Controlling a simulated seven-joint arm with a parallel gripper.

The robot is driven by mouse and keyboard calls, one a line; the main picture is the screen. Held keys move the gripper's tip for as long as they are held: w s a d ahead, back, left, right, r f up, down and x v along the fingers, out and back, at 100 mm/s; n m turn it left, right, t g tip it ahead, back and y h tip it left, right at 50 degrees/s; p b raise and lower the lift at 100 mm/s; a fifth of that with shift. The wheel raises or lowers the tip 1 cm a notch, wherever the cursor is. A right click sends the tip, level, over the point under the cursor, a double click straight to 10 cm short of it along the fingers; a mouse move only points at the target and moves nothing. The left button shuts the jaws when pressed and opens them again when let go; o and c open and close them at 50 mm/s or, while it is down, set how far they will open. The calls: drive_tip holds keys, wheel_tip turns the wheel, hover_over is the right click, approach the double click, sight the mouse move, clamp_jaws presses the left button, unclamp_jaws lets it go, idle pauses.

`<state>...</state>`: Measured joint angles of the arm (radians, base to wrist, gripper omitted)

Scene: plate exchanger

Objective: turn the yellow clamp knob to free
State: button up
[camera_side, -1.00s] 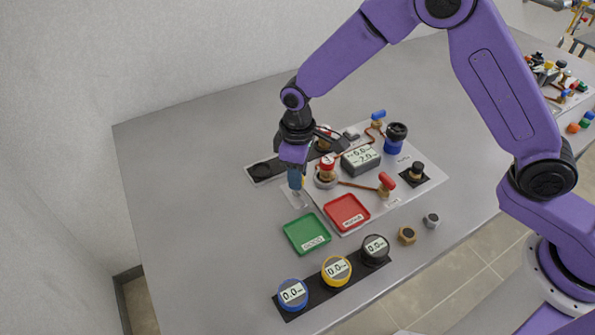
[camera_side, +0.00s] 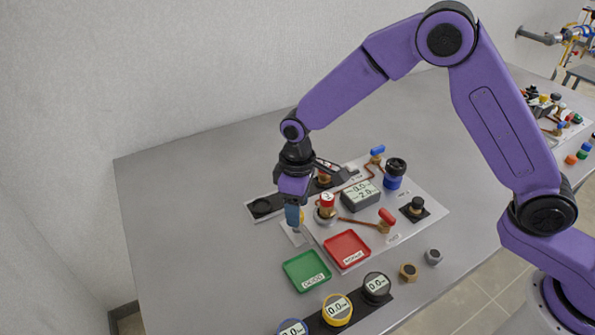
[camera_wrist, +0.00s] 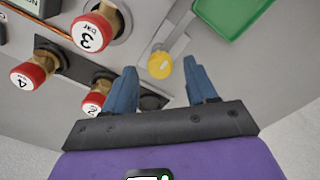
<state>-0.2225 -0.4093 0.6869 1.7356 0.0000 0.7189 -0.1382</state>
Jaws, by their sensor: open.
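The yellow clamp knob (camera_wrist: 160,65) shows in the wrist view as a round yellow head on a light metal plate. My gripper (camera_wrist: 159,80) is open, with one blue finger on each side of the knob in that view. I see no contact between the fingers and the knob, and the height gap is hard to judge. In the side view my gripper (camera_side: 292,216) points down over the left edge of the white board, and its fingers mostly hide the knob.
The red-capped valve marked 3 (camera_wrist: 91,33) stands close to one finger. It also shows in the side view (camera_side: 327,200). The green tray (camera_side: 306,271) and red tray (camera_side: 347,249) lie in front. Yellow (camera_side: 337,309) and black (camera_side: 376,287) gauges stand nearby. The table's left side is clear.

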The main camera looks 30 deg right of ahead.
wheel_tip(320, 180, up, 16)
idle(0.4)
drive_tip(key=shift+r, duration=0.1)
idle(0.3)
drive_tip(key=s+d+f+n, duration=0.2)
drive_tip(key=s+d, duration=0.8)
drive_tip(key=s, duration=0.4)
drive_tip(key=s+d+f+n, duration=0.1)
drive_tip(key=s+d, duration=1)
drive_tip(key=s, duration=0.4)
drive_tip(key=shift+d+f+n, duration=0.2)
drive_tip(key=shift+f+n, duration=0.15)
drive_tip(key=shift+n, duration=0.05)
